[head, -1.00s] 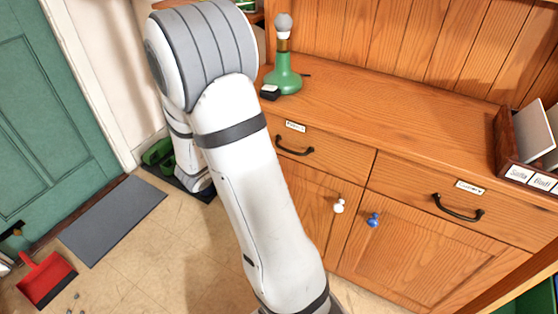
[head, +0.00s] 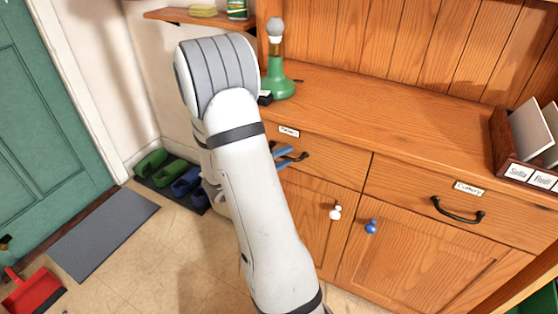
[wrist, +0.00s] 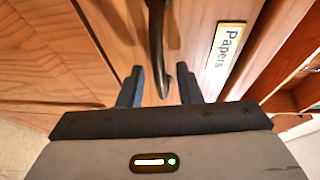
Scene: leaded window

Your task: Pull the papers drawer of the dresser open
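The papers drawer (head: 335,158) is the dresser's left drawer and looks closed. Its label (head: 289,131) reads "Papers" in the wrist view (wrist: 226,45). Its dark curved handle (head: 300,158) also shows in the wrist view (wrist: 156,45), running down between my fingers. My gripper (wrist: 160,86) is open, with one blue-grey finger on each side of the handle's line. I cannot tell whether the fingers touch the handle.
The cutlery drawer (head: 410,190) is on the right, above cupboard doors with a white knob (head: 335,212) and a blue knob (head: 371,227). A green lamp (head: 277,80) and a letter rack (head: 505,150) stand on the dresser top. Shoes (head: 186,181) and a grey mat (head: 104,232) lie on the floor.

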